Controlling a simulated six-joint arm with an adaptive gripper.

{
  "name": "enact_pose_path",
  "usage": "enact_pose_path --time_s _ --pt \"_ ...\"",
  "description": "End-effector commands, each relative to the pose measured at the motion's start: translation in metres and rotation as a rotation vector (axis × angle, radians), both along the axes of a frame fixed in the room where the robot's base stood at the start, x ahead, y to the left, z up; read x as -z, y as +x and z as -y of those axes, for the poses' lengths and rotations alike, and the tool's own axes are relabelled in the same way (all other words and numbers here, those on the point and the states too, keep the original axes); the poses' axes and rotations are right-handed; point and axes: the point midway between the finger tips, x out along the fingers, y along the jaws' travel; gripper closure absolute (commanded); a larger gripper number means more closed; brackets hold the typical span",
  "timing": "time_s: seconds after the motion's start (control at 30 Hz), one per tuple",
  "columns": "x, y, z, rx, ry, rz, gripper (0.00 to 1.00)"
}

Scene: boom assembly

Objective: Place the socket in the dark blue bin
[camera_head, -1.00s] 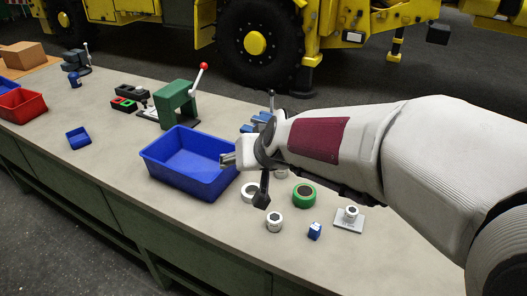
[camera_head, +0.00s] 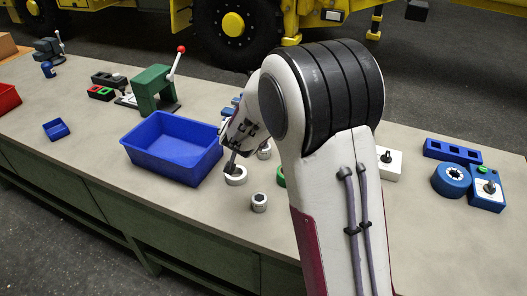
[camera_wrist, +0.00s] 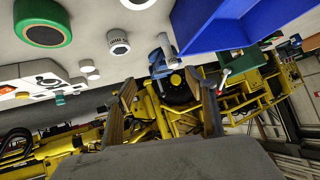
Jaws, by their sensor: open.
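A silver socket (camera_head: 260,202) with a dark hole stands on the bench in front of my arm. A second similar piece (camera_head: 265,150) stands farther back; one such piece (camera_wrist: 118,42) shows in the wrist view. The blue bin (camera_head: 203,164) stands left of my gripper and looks empty; it also shows in the wrist view (camera_wrist: 225,25). My gripper (camera_head: 231,165) is mostly hidden by my arm in the head view, close to a white ring (camera_head: 240,179); contact cannot be told. In the wrist view my gripper (camera_wrist: 165,100) has its fingers apart with nothing between.
A green ring (camera_wrist: 43,14) is left in the wrist view. A green press (camera_head: 152,88) with a red-knobbed lever stands behind the bin. A small blue tray (camera_head: 56,130) lies left. Blue fixtures (camera_head: 452,180) stand right. The front bench strip is clear.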

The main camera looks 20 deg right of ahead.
Motion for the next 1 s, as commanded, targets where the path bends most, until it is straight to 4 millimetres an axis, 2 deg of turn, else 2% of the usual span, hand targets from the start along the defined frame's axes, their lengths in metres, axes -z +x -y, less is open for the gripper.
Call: enact_pose_path --time_s 0.03,0.2,0.5,0.7,1.0 --pt "0.012 0.005 0.005 0.019 -0.011 -0.004 0.44" --pt "0.043 0.017 0.026 0.091 -0.055 -0.004 0.44" --pt "0.092 0.025 0.059 0.203 -0.135 -0.018 0.44" --pt "0.104 0.024 0.067 0.231 -0.158 -0.022 0.44" --pt "0.104 0.024 0.068 0.233 -0.159 -0.022 0.44"
